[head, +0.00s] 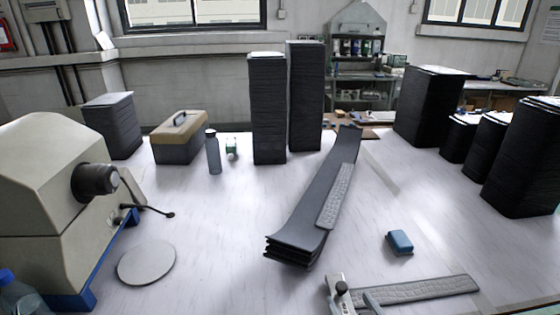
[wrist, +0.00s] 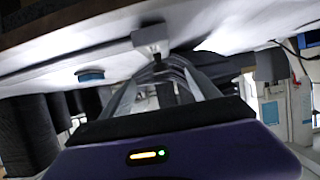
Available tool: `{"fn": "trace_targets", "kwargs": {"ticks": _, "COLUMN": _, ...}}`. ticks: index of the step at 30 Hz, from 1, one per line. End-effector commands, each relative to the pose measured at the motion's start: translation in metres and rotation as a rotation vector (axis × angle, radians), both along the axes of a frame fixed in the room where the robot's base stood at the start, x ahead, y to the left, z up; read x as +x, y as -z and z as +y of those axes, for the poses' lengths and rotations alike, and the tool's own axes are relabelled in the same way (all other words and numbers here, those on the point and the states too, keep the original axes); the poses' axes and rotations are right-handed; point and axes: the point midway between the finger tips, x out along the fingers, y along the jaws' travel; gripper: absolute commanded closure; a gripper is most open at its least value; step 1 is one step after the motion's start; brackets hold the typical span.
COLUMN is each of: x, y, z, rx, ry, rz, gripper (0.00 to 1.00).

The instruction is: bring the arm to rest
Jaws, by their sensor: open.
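My gripper (wrist: 166,62) shows in the wrist view with its two pale metal fingers apart. A light grey block with a small black knob (wrist: 152,38) is just beyond the fingertips. Whether the fingers touch it I cannot tell. In the head view this looks like the head of a grey measuring tool (head: 430,292) lying at the bottom edge of the table. A curved metal piece beside the knob may be part of my gripper. Most of my arm is out of the head view.
A blue block (head: 399,242) lies behind the tool. Fanned dark panels (head: 310,215) with a grey strip (head: 337,195) lie mid-table. Tall dark stacks (head: 268,110) stand behind and at right. A beige machine (head: 50,190), round disc (head: 147,262), bottle (head: 213,152) and toolbox (head: 180,147) stand left.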

Motion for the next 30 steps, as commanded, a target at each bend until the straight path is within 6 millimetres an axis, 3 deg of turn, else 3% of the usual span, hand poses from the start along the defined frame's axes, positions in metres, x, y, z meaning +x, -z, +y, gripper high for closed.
{"fn": "trace_targets", "kwargs": {"ticks": 4, "x": 0.002, "y": -0.041, "z": 0.0, "rx": 0.0, "ry": 0.0, "rz": -0.143, "gripper": 0.3}}
{"fn": "trace_targets", "kwargs": {"ticks": 11, "x": -0.056, "y": -0.061, "z": 0.0, "rx": -0.001, "ry": -0.001, "rz": -0.284, "gripper": 0.3}}
{"fn": "trace_targets", "kwargs": {"ticks": 21, "x": -0.182, "y": -0.075, "z": 0.0, "rx": -0.001, "ry": -0.001, "rz": -0.366, "gripper": 0.3}}
{"fn": "trace_targets", "kwargs": {"ticks": 30, "x": -0.288, "y": -0.091, "z": 0.0, "rx": -0.001, "ry": 0.0, "rz": -0.326, "gripper": 0.3}}
